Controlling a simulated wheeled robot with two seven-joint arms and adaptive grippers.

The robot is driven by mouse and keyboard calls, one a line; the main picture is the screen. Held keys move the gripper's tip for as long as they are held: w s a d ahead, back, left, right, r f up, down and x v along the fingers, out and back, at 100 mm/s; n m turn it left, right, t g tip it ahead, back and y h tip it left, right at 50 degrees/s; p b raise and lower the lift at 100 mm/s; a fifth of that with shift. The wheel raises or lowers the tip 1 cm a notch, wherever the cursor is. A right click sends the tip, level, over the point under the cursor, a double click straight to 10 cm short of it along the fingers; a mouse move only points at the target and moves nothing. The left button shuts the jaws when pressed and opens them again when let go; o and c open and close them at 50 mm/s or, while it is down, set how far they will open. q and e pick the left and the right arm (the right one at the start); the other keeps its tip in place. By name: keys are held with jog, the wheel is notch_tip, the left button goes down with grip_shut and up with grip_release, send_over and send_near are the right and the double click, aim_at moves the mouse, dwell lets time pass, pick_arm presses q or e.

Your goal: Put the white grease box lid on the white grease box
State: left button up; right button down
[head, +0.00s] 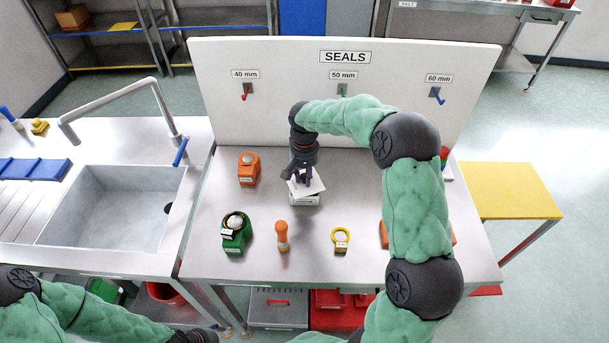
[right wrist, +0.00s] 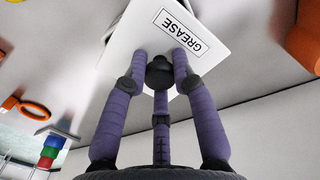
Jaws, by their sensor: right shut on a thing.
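The white grease box (head: 303,200) stands on the steel table in the middle of the head view, its label facing the front. The white lid (head: 311,186) is just above it, tilted and turned relative to the box. I cannot tell whether their edges touch. My right gripper (head: 301,176) comes down from above and is shut on the lid.
An orange box (head: 249,170) stands left of the grease box. The SEALS board (head: 270,95) rises behind. A sink (head: 110,210) lies left.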

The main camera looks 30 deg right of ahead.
jog(key=shift+r, duration=0.1)
jog(key=shift+r+p, duration=1.5)
jog(key=shift+r, duration=0.45)
jog(key=s+a+r+m+p, duration=0.4)
jog(key=s+a+r, duration=0.35)
jog(key=s, duration=0.45)
send_near(304, 177)
jog(key=s+a+f, duration=0.2)
jog(key=s, duration=0.2)
jog(key=shift+m, duration=0.3)
jog(key=w+f, duration=0.1)
jog(key=w+d+f, duration=0.1)
jog(key=f, duration=0.1)
jog(key=w+d+f, duration=0.1)
jog(key=w, duration=0.1)
jog(key=shift+d+f+b, duration=0.1)
jog(key=shift+f+b, duration=0.25)
jog(key=shift+f, duration=0.05)
jog(key=shift+w+d+f, duration=0.15)
jog(key=shift+w+f, duration=0.05)
jog(key=shift+f, duration=1.65)
